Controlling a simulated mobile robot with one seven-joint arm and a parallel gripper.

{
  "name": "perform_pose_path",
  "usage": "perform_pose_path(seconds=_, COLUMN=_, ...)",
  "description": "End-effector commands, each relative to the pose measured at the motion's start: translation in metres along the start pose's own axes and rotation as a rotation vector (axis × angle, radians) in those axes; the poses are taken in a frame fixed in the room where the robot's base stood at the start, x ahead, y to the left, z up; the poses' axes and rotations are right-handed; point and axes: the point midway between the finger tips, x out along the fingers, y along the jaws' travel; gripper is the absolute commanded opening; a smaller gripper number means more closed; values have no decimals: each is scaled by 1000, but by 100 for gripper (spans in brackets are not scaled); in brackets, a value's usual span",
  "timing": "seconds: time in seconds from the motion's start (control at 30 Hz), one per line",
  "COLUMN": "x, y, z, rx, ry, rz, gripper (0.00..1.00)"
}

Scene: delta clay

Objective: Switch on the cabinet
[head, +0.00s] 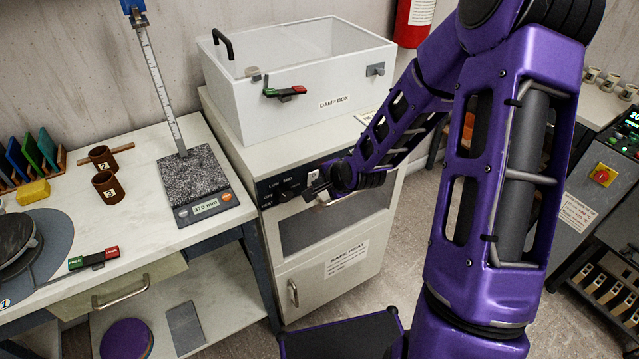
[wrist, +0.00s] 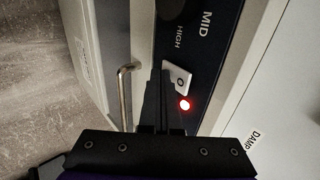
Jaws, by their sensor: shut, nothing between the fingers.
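In the wrist view my gripper's fingers (wrist: 160,72) are together and empty, right beside the switch. I cannot tell whether they touch it.
A white damp box (head: 290,110) stands on the cabinet top. A metal bar handle (wrist: 124,95) sticks out close beside my fingers. A workbench (head: 140,205) with a height gauge (head: 190,175) stands at left. Open floor (head: 405,240) lies right of the cabinet.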

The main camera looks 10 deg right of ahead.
Motion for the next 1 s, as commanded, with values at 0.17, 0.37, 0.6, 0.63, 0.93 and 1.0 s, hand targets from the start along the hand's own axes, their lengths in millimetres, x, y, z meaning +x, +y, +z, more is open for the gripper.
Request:
perform_pose_path(seconds=0.17, x=-2, y=-2, z=0, rx=0, ry=0, rz=-1, gripper=0)
perform_pose_path(seconds=0.37, x=-8, y=-9, z=0, rx=1, ry=1, rz=-2, gripper=0)
perform_pose_path(seconds=0.6, x=-12, y=-13, z=0, rx=-1, ry=1, rz=-3, gripper=0)
perform_pose_path(seconds=0.63, x=-12, y=-12, z=0, rx=-1, ry=1, rz=-3, gripper=0)
perform_pose_path(seconds=0.93, x=-12, y=-12, z=0, rx=-1, ry=1, rz=-3, gripper=0)
perform_pose_path(seconds=1.0, x=-12, y=-13, z=0, rx=-1, ry=1, rz=-2, gripper=0)
